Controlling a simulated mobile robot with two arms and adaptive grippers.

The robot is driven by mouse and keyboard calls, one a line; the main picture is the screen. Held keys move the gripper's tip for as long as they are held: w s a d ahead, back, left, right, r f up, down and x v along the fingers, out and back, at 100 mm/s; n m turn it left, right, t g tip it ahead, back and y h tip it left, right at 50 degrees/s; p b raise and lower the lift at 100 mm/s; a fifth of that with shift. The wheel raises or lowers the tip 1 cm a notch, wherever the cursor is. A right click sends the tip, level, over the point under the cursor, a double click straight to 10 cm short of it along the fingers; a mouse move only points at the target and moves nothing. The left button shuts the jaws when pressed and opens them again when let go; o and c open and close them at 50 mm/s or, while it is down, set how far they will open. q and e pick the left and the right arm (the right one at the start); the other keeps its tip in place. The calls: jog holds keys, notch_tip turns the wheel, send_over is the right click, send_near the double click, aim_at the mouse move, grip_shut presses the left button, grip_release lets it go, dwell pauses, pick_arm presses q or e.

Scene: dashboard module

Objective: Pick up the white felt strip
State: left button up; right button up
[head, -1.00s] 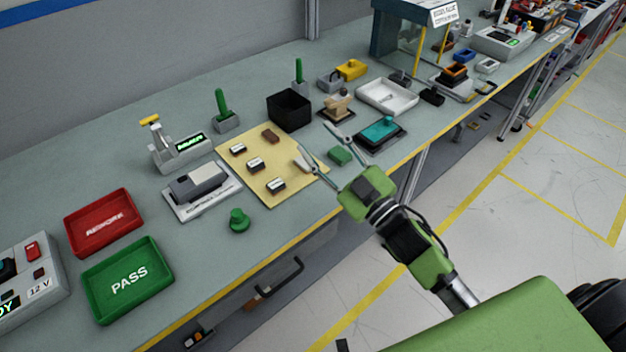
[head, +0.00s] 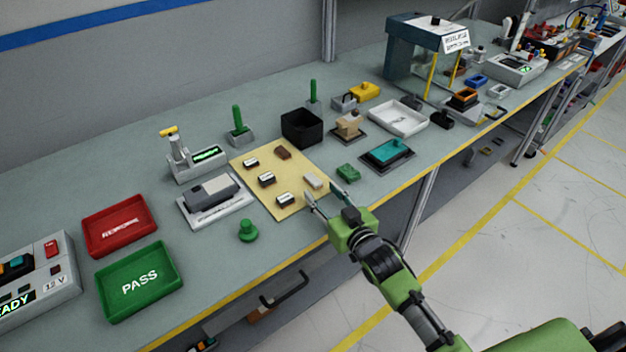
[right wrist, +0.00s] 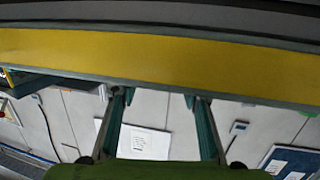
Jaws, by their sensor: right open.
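A small whitish strip (head: 313,181), which looks like the white felt strip, lies on the right part of the tan mat (head: 284,202) in the head view. My right gripper (head: 321,192) is open and empty at the bench's front edge, its fingertips just in front of the strip in the picture. I cannot tell its height above the bench. In the right wrist view the two fingers (right wrist: 161,97) are spread apart with nothing between them, and the strip does not show. My left gripper is not in view.
Three small labelled blocks and a brown block (head: 283,153) share the mat. A green block (head: 347,173) and a teal tray (head: 387,153) lie to the right, a green knob (head: 248,230) to the left. The yellow bench edge (right wrist: 160,55) crosses the right wrist view.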

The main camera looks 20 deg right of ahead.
aim_at(316, 183)
jog(key=x, duration=0.2)
jog(key=p+x, duration=0.1)
jog(key=x, duration=0.1)
jog(key=shift+w+d+r, duration=0.1)
jog(key=shift+w+d, duration=0.05)
jog(key=shift+d, duration=0.15)
jog(key=shift+w, duration=0.45)
jog(key=c, duration=0.8)
